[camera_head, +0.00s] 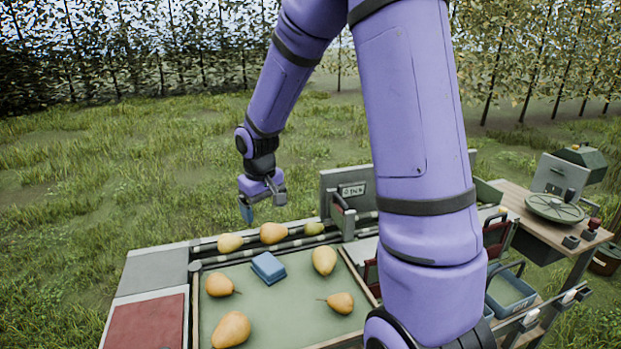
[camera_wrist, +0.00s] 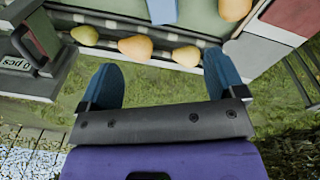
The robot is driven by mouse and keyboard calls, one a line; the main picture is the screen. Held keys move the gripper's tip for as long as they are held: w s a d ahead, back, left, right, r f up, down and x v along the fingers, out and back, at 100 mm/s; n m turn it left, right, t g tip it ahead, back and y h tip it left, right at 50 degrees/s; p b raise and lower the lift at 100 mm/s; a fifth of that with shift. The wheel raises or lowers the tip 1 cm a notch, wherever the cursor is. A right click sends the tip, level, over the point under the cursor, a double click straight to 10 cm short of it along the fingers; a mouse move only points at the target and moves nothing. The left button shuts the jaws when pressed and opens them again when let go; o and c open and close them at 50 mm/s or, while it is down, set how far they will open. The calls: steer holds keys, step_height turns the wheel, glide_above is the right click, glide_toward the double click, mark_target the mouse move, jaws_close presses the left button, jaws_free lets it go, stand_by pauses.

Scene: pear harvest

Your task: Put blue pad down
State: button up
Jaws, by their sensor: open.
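The blue pad (camera_head: 268,267) lies flat on the green tray surface (camera_head: 285,312), among several pears. In the wrist view the blue pad (camera_wrist: 162,10) is at the top edge and partly cut off. My gripper (camera_head: 247,210) hangs above and behind the tray, apart from the pad. In the wrist view my gripper (camera_wrist: 162,82) has its two blue fingers spread wide, with nothing between them but grass below.
Pears lie on the tray, such as a large one (camera_head: 231,329), and others sit on the rail (camera_head: 272,233) behind it. A red panel (camera_head: 145,322) is at left. A scale (camera_head: 554,207) stands on the wooden table at right, above a blue crate (camera_head: 508,291).

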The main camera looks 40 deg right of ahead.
steer(key=s+a+r+t, duration=0.2)
steer(key=s+a+r, duration=0.2)
steer(key=s+r, duration=0.85)
steer(key=s+a+r+t, duration=0.2)
steer(key=s+r, duration=0.5)
steer(key=s, duration=0.6)
steer(key=shift+r+y, duration=0.2)
steer(key=shift+y, duration=0.2)
steer(key=shift+o, duration=0.4)
steer(key=shift+w+a, duration=0.1)
